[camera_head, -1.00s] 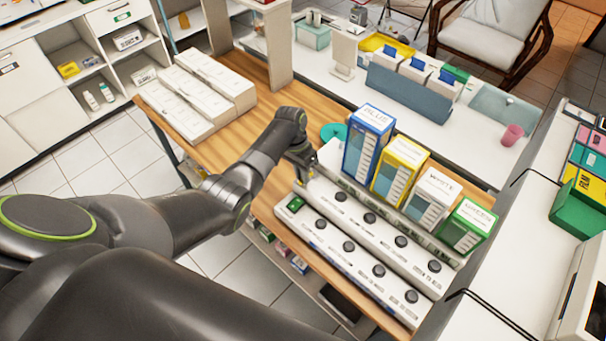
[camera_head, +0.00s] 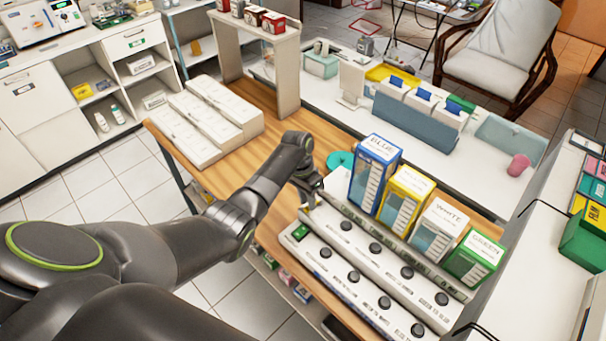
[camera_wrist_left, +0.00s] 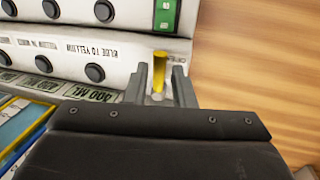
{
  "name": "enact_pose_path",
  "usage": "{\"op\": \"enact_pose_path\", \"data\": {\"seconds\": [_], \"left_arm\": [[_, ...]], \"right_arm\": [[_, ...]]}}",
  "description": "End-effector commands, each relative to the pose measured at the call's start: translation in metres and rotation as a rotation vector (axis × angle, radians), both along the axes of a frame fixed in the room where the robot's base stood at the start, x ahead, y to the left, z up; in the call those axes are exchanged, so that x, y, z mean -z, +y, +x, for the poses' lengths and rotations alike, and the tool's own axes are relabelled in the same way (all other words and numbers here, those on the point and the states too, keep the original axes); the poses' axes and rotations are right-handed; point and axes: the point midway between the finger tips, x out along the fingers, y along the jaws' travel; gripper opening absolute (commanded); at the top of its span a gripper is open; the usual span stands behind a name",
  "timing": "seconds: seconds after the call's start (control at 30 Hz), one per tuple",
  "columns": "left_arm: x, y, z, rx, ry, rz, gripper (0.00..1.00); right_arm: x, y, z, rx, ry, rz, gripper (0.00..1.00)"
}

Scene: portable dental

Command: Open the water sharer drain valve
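The water sharer (camera_head: 345,262) is a white console with rows of black knobs and a green switch. Four containers labelled blue (camera_head: 373,172), yellow (camera_head: 405,200), white (camera_head: 438,228) and green (camera_head: 473,258) stand along its back. In the left wrist view, a small yellow lever (camera_wrist_left: 158,75), which looks like the drain valve, stands at the console's end beside the "blue to yellow" label. My left gripper (camera_wrist_left: 161,80) is open, with its fingers on either side of the lever and gaps visible. In the head view this gripper (camera_head: 313,198) is at the console's far left end. My right gripper is out of view.
A teal ring-shaped item (camera_head: 340,162) lies behind the gripper. White stepped blocks (camera_head: 205,118) sit at the left of the wooden table (camera_head: 262,98). A white counter (camera_head: 440,160) with a blue-grey organiser (camera_head: 415,118) lies behind. Bare wood lies beside the console's end.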

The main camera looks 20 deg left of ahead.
Motion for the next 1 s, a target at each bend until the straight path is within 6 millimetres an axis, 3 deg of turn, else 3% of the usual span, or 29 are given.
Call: {"op": "enact_pose_path", "data": {"seconds": [0.27,0.5,0.63,0.8,1.0], "left_arm": [[-0.05,0.011,0.004,0.001,-0.007,0.003,0.23],[-0.109,0.022,0.009,0.001,-0.008,0.003,0.23],[-0.141,0.026,0.01,0.001,-0.004,0.002,0.23],[-0.157,0.029,0.011,0.001,-0.001,0.001,0.23],[-0.161,0.03,0.012,0.0,0.0,0.001,0.23]], "right_arm": [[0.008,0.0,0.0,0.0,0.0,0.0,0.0],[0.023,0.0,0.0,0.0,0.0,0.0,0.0],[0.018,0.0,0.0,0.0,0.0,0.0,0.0],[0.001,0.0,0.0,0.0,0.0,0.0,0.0],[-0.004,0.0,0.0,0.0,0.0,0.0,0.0]]}}
